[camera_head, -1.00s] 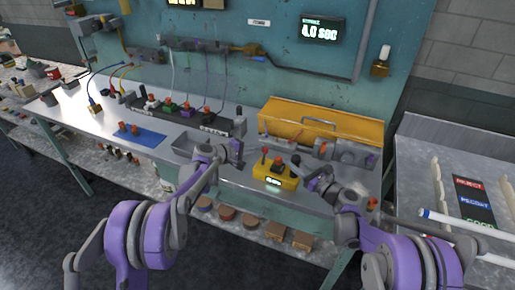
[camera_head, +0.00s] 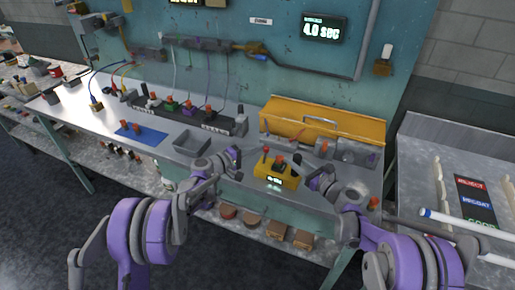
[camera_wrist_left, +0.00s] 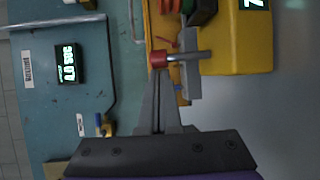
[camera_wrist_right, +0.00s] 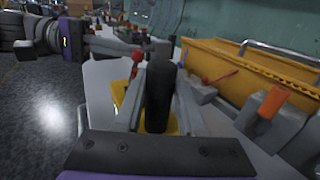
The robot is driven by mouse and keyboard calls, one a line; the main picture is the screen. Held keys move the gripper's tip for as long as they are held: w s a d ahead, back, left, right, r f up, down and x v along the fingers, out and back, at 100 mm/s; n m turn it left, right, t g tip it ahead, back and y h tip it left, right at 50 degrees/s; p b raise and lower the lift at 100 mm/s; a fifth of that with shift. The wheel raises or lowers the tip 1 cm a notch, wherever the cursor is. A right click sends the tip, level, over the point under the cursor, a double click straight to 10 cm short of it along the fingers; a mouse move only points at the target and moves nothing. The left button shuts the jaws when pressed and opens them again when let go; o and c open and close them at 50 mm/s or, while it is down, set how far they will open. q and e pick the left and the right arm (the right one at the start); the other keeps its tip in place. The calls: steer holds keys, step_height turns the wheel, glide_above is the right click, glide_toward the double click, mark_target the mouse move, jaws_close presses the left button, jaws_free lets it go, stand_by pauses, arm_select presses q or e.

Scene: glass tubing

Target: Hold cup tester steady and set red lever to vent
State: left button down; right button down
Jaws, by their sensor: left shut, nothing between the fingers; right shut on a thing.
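The yellow cup tester (camera_head: 270,182) stands on the bench with a lit display. Its red-knobbed lever (camera_head: 266,150) rises at its left side, beside an orange-red knob (camera_head: 279,160). In the left wrist view the red knob (camera_wrist_left: 158,60) on its metal stem lies just beyond the fingertips. My left gripper (camera_head: 237,160) is shut and empty, left of the tester and apart from the lever in the head view. My right gripper (camera_wrist_right: 158,80) is shut on the tester's black post (camera_wrist_right: 158,100), with one finger on each side. The lever's lower end is hard to make out.
A yellow toolbox (camera_head: 325,122) stands behind the tester, with grey fixtures (camera_head: 345,150) in front of it. An empty grey tray (camera_head: 190,143) and a blue mat (camera_head: 138,136) lie to the left. A side table (camera_head: 425,160) with sorting labels is at the right.

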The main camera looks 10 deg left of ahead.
arm_select(q)
steer(key=shift+s+t+h, duration=0.3)
steer(key=shift+s+m+t+h, duration=0.3)
steer(key=shift+m, duration=0.1)
steer(key=shift+s+a+f+t, duration=0.2)
steer(key=shift+s+t, duration=0.1)
steer(key=shift+s, duration=0.15)
stand_by(0.9)
steer(key=s+a, duration=0.1)
steer(key=a, duration=0.2)
steer(key=s+a+f, duration=0.1)
steer(key=a, duration=0.1)
steer(key=s+a, duration=0.1)
steer(key=a, duration=0.2)
steer(key=shift+s+a+f, duration=0.3)
steer(key=shift+f, duration=0.1)
stand_by(0.3)
